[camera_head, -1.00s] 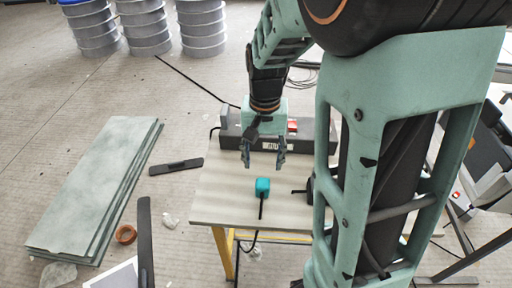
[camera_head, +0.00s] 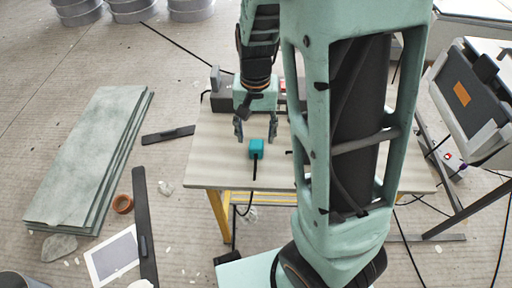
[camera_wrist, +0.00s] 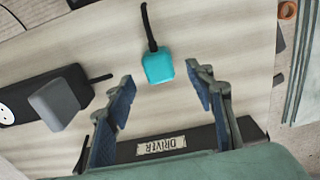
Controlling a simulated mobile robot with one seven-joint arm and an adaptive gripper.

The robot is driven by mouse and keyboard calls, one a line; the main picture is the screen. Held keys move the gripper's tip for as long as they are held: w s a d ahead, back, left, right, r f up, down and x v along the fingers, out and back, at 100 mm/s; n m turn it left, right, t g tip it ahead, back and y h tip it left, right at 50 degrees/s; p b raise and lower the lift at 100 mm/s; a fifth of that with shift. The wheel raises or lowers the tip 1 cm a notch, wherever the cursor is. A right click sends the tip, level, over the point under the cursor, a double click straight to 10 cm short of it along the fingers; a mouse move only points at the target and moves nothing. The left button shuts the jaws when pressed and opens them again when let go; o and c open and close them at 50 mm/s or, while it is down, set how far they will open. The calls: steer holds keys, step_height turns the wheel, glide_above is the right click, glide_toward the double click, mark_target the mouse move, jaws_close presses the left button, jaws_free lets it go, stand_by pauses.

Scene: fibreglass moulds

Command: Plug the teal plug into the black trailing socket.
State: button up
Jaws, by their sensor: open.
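The teal plug (camera_head: 256,149) lies on the work table (camera_head: 215,165), its black cable running over the near edge. In the wrist view the plug (camera_wrist: 158,67) sits ahead of and roughly between my fingers. My gripper (camera_head: 255,136) is open and empty, just behind the plug in the head view; its spread fingers (camera_wrist: 160,78) show no contact with it. The black trailing socket (camera_wrist: 35,92) lies on the table at the left of the wrist view, with a white outlet face and a grey block on it. My arm hides most of it in the head view.
A long dark box labelled DRIVER (camera_wrist: 160,147) stands behind my gripper. Stacked green-grey sheets (camera_head: 85,160) and dark flat bars (camera_head: 145,225) lie on the floor at left. A grey machine (camera_head: 470,100) stands at right. The table's left front is clear.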

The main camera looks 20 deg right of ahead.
mark_target(256, 144)
step_height(256, 144, down, 5)
steer(key=shift+f+b, duration=0.15)
steer(key=shift+b, duration=0.75)
steer(key=c, duration=1.2)
steer(key=shift+o, duration=0.2)
